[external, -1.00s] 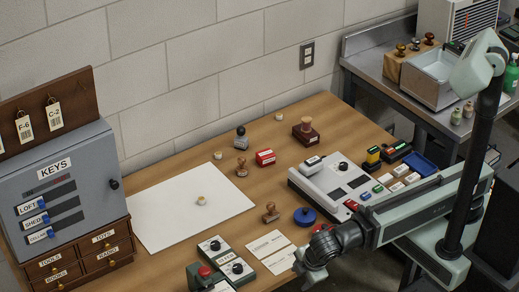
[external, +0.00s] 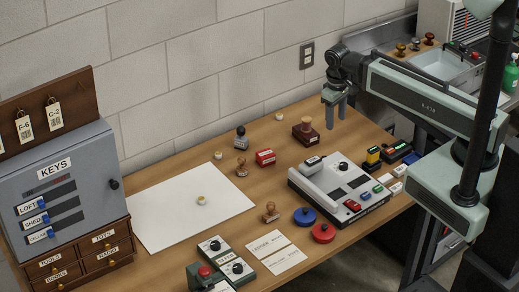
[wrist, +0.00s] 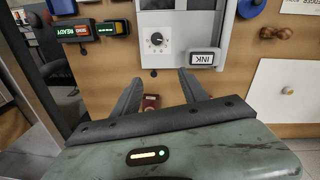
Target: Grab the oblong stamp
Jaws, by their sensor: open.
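A dark red stamp with an oblong base and a wooden knob (external: 306,132) stands upright on the back right of the desk; it is the likeliest oblong stamp. My gripper (external: 335,112) is open and empty, fingers down, above the desk behind and to the right of it, apart from it. In the wrist view my fingers (wrist: 159,80) are spread, and a small dark red piece (wrist: 151,102) shows between them, partly hidden by my gripper body. Other stamps are a black-knobbed one (external: 241,138) and wooden ones (external: 241,168), (external: 270,213).
A red block (external: 265,157) lies left of the stamp. A grey console (external: 325,182) stands in front of it, with blue (external: 304,217) and red (external: 323,233) discs nearby. A white sheet (external: 175,215) covers the left. The wall (external: 230,60) closes the back.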

